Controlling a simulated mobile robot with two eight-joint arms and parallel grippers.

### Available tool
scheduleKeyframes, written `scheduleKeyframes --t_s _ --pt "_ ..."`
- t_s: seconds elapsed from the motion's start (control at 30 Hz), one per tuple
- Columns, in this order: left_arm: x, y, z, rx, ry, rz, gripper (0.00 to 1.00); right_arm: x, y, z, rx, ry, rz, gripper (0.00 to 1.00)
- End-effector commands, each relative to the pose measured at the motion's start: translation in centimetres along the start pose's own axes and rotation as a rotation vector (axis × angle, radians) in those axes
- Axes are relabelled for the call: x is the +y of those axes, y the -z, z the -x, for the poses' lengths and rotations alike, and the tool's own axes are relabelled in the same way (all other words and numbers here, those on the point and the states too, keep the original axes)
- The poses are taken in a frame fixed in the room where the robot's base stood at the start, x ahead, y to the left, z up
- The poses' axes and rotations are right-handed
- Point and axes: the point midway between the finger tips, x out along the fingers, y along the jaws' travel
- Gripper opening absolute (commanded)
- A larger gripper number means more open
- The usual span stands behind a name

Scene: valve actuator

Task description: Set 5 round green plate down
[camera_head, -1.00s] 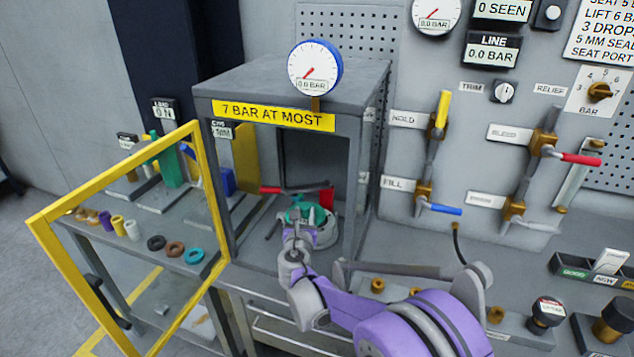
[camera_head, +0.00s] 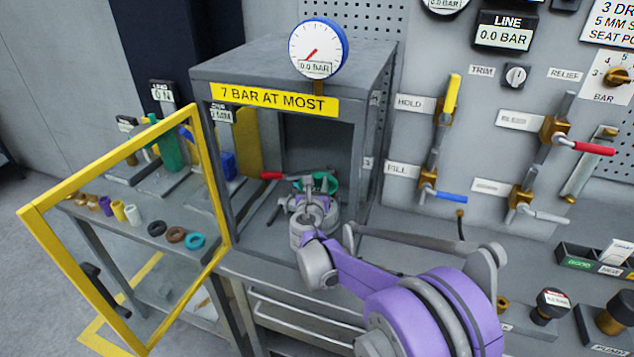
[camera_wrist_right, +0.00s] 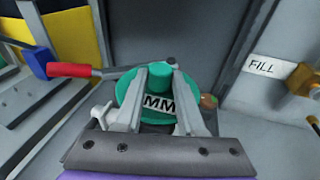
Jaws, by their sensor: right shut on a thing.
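The round green plate (camera_wrist_right: 128,92), with a raised boss and a white label reading "MM", fills the middle of the right wrist view. My right gripper (camera_wrist_right: 154,110) is shut on the plate, one finger on each side of its label. In the head view the plate (camera_head: 330,184) shows partly behind my right gripper (camera_head: 312,192), inside the grey cabinet. The wrist hides what lies below the plate, so I cannot tell whether it rests on anything. My left gripper is not in view.
A red-handled lever (camera_wrist_right: 75,70) runs just behind the plate. The grey cabinet (camera_head: 365,150) has side posts close around my right arm. Its yellow-framed door (camera_head: 128,158) stands open at left. Valve levers, including a blue one (camera_head: 450,197), are to the right.

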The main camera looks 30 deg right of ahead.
Motion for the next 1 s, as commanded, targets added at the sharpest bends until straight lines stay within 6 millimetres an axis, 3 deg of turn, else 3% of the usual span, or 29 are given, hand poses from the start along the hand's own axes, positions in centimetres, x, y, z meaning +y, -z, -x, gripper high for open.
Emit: scheduleKeyframes --t_s 0.5,1.0 --pt "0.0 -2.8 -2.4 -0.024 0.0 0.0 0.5 0.0 4.7 -0.7 0.001 0.0 0.003 0.0" --pt "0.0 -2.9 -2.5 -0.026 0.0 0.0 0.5 0.0 5.0 -0.8 -0.001 0.0 0.001 0.0"
